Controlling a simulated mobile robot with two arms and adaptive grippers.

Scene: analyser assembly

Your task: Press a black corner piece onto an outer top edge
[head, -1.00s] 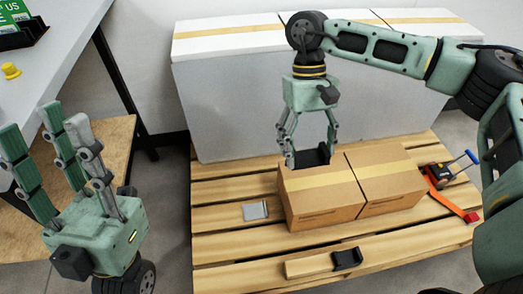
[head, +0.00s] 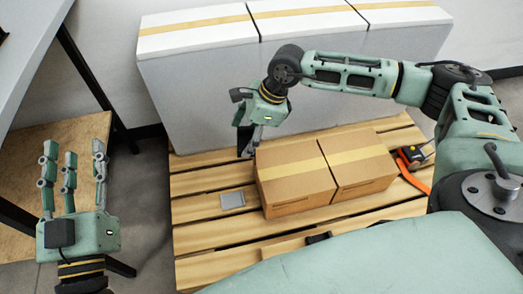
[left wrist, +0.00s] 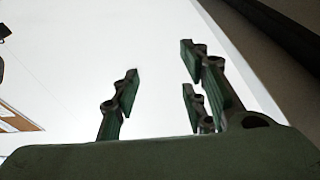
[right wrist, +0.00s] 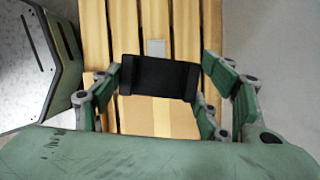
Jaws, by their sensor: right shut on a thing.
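My right gripper (head: 250,150) is shut on a black corner piece (right wrist: 160,78). In the right wrist view the piece spans between the fingers. In the head view the gripper is tilted, just off the back left corner of the left cardboard box (head: 292,190), and mostly hides the piece. I cannot tell whether the piece touches the box. A second black corner piece (head: 319,238) lies at the pallet's front, partly hidden by my own body. My left gripper (head: 72,170) is open and empty, fingers up, left of the pallet.
The right cardboard box (head: 362,168) stands against the left one on the wooden pallet (head: 205,238). Large white-topped grey boxes (head: 200,90) stand behind. A grey plate (head: 232,200) lies left of the cardboard boxes. A ratchet with an orange strap (head: 412,158) lies right.

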